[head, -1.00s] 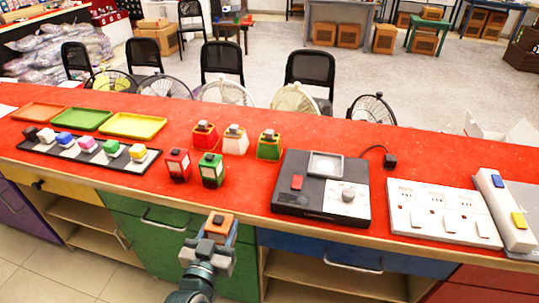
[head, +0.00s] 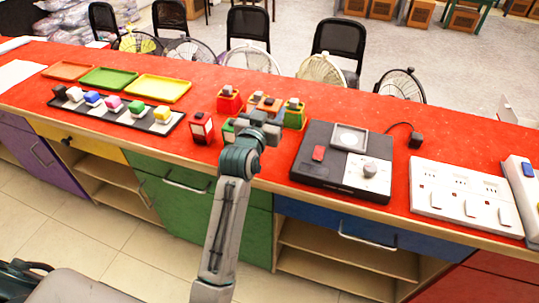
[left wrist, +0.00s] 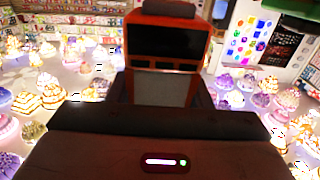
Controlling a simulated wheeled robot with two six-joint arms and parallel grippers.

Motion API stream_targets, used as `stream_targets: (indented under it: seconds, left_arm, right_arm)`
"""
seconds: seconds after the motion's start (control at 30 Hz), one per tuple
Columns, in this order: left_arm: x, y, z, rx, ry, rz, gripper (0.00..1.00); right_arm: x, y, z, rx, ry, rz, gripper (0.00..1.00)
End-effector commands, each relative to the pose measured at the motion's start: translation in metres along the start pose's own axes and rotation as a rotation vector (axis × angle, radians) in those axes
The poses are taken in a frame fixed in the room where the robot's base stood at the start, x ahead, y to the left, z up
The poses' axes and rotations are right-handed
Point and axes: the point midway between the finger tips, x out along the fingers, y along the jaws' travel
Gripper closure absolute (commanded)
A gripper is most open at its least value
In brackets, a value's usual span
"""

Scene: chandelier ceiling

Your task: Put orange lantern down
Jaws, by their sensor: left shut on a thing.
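My left gripper (head: 258,126) is shut on the orange lantern (head: 270,104) over the red counter, close to the other lanterns. In the head view the gripper hides most of the lantern. In the left wrist view the orange lantern (left wrist: 168,47) stands upright between the fingers, with a dark cap and a pale front panel. I cannot tell if its base touches the counter. A red lantern (head: 229,101) is to its left and a green lantern (head: 295,115) to its right. My right gripper is not in view.
A red-and-white lantern (head: 201,129) stands in front on the left; a green one beside it is mostly hidden. A black device (head: 315,178) lies to the right, then a white switch panel (head: 450,190). Coloured blocks on a black tray and three flat trays lie left.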

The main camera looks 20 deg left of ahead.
Motion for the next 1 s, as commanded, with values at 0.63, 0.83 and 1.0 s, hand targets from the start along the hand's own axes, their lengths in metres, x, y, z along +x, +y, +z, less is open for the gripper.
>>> stream_targets:
  seconds: [0.63,0.83,1.0]
  left_arm:
    - [0.000,0.000,0.049,-0.001,0.001,0.000,0.91]
    - [-0.001,0.000,0.078,0.001,-0.001,-0.001,0.91]
    - [0.000,0.000,0.093,0.000,0.002,-0.001,0.91]
  right_arm:
    - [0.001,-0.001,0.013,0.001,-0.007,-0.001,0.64]
    - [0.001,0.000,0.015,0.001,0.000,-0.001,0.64]
    - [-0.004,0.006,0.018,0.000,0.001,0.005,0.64]
